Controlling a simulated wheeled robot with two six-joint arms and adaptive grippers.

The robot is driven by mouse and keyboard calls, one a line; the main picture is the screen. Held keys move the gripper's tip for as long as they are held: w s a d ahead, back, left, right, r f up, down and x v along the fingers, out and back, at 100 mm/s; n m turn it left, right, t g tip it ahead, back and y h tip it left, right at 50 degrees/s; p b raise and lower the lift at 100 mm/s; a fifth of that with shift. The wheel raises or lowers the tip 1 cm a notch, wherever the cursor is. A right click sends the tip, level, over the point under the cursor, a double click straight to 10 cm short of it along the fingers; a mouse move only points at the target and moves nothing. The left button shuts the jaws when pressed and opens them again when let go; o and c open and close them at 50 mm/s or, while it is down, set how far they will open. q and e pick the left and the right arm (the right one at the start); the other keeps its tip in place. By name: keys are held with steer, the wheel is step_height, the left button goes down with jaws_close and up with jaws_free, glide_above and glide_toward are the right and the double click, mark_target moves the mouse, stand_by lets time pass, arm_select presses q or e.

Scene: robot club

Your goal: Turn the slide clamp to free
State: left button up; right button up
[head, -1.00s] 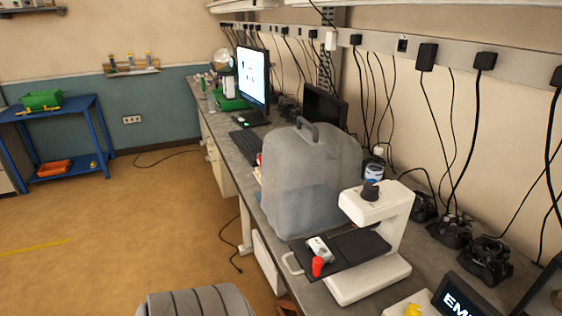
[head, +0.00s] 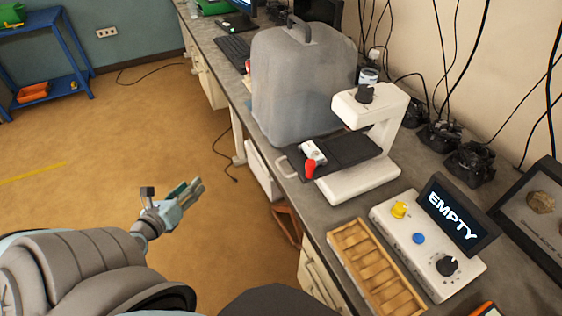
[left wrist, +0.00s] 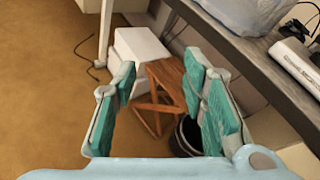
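The slide clamp seems to be the white block (head: 312,152) with a red knob or lever (head: 310,169), on the front of the black sliding tray (head: 352,150). The tray belongs to a white machine (head: 360,182) with a black dial on top. The red part hangs at the tray's front edge; its exact setting is too small to tell. My left gripper (head: 192,188) is over the floor, left of the bench and well away from the clamp. In the left wrist view its teal-padded fingers (left wrist: 160,75) are apart with nothing between them. My right gripper is out of view.
A grey translucent cover (head: 295,85) stands behind the tray. A wooden slotted tray (head: 346,232) and a control box (head: 420,242) reading "EMPTY" sit nearer. Below the bench edge are a wooden stool (left wrist: 165,80) and a dark bin (left wrist: 185,140).

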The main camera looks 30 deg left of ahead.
arm_select(q)
steer(key=w+d+r+m+t+h, duration=0.25)
steer(key=d+r+m+h, duration=0.35)
steer(key=d, duration=0.4)
steer(key=m+h+b, duration=0.4)
steer(key=m+h, duration=0.2)
steer(key=m, duration=0.1)
glide_toward(307, 165)
steer(key=shift+n, duration=0.3)
steer(key=p+x, duration=0.2)
steer(key=x, duration=0.7)
steer(key=shift+w+d+f+g, duration=0.15)
steer(key=shift+w+g, duration=0.1)
steer(key=shift+w, duration=0.15)
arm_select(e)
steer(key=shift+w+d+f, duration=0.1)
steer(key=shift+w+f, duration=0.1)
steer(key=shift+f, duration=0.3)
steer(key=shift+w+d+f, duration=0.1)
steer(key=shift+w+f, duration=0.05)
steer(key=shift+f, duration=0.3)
